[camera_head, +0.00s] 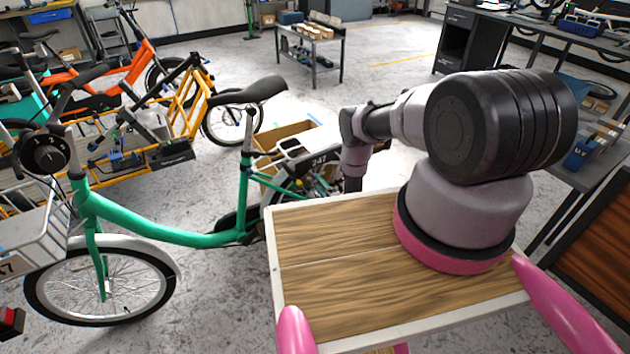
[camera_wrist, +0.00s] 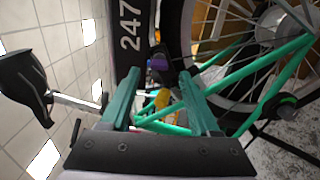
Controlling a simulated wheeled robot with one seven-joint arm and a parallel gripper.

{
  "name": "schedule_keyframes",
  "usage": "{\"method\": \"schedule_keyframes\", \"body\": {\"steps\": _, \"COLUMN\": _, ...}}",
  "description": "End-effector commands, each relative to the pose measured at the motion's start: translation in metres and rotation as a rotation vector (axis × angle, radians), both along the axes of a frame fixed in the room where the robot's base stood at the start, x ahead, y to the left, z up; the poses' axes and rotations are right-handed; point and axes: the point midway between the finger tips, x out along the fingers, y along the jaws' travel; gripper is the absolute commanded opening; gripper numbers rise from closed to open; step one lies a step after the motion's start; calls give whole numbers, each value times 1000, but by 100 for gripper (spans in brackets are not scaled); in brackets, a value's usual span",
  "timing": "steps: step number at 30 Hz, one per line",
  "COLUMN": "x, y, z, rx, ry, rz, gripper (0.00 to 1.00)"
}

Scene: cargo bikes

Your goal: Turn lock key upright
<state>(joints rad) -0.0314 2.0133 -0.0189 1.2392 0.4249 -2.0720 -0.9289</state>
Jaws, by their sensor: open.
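A small purple piece (camera_wrist: 158,62), which looks like the lock key, sits on a dark lock body beside the rear wheel in the wrist view. It is too small and dark for me to tell its angle. My gripper (camera_wrist: 160,85) is open, with its two teal fingers pointing towards the purple piece. The piece appears between and beyond the fingertips; I cannot tell whether they touch it. In the head view, the green bike (camera_head: 180,233) stands left of my wooden-topped base, and my arm reaches down by its rear. The key cannot be made out there.
The rear wheel (camera_wrist: 240,60) and green frame tubes crowd the right of the wrist view. A black part marked 247 (camera_wrist: 132,35) is close to the fingers. An orange cargo bike (camera_head: 90,80) stands behind left. A grey table (camera_head: 310,50) stands at the back.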

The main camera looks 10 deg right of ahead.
Motion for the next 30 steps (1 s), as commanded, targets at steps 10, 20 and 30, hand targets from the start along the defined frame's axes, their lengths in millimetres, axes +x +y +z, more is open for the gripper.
{"method": "schedule_keyframes", "body": {"steps": 10, "x": -55, "y": -18, "z": 0, "rx": 1, "ry": 0, "rz": -2, "gripper": 62}}
{"method": "schedule_keyframes", "body": {"steps": 20, "x": -62, "y": -19, "z": 0, "rx": 1, "ry": -1, "rz": 1, "gripper": 62}}
{"method": "schedule_keyframes", "body": {"steps": 30, "x": -62, "y": -19, "z": 0, "rx": 1, "ry": 0, "rz": 1, "gripper": 62}}
